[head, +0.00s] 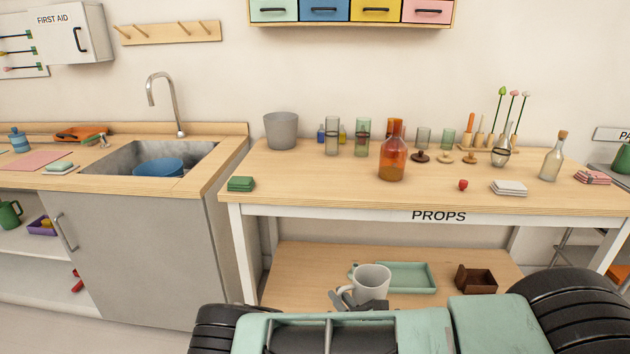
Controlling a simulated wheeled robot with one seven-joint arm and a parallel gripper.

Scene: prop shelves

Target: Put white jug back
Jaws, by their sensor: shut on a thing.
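The white jug (373,281) is upright in the lower middle of the head view, in front of the lower shelf (300,270) of the props table. My gripper (347,297) is shut on the jug at its left side, by the handle. My own arm hides the jug's underside. I cannot tell whether its base touches the shelf.
A mint tray (408,277) lies just behind the jug, with a brown box (476,279) to its right. The shelf's left part is clear. The props tabletop (320,185) above holds an orange bottle (393,158), a grey bucket (281,130) and several glasses.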

